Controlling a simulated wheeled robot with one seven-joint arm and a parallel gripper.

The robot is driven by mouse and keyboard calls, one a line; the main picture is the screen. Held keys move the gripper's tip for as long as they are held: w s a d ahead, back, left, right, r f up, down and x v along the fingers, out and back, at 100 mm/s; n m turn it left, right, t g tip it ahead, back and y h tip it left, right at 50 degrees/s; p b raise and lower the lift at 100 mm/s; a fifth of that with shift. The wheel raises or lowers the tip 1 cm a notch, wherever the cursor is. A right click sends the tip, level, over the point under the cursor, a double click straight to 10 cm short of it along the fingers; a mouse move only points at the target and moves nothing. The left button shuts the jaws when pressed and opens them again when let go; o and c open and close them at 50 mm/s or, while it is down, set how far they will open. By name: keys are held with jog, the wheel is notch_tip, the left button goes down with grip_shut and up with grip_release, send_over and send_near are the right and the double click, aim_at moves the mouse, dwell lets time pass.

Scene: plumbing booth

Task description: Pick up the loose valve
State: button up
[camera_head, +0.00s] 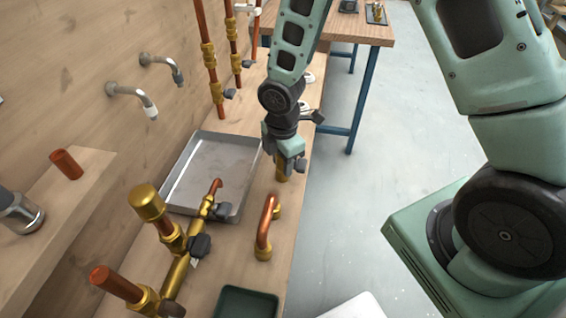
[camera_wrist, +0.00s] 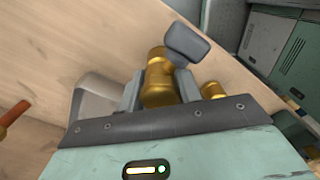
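The loose valve (camera_wrist: 159,82) is a brass body with a dark grey lever handle (camera_wrist: 187,44). In the wrist view it stands between my two fingers, which press close against both sides of its body. In the head view my gripper (camera_head: 284,158) points down over the bench, and the brass of the valve (camera_head: 282,174) shows just below the fingers. My gripper looks shut on it. Its lower end is partly hidden, so I cannot tell whether it touches the bench.
A metal tray (camera_head: 178,207) lies left of my gripper. A bent copper pipe (camera_head: 265,228) and a brass-and-copper pipe assembly (camera_head: 178,275) stand nearer. A dark green bin (camera_head: 247,303) is at the front. Vertical copper pipes (camera_head: 209,62) rise behind by the wall.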

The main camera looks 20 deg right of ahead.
jog(key=shift+c, duration=1.2)
jog(key=shift+r, duration=0.1)
notch_tip(320, 180, up, 10)
jog(key=shift+r+p, duration=0.1)
jog(key=shift+p, duration=0.3)
jog(key=shift+r+p, duration=2.1)
jog(key=shift+p, duration=0.05)
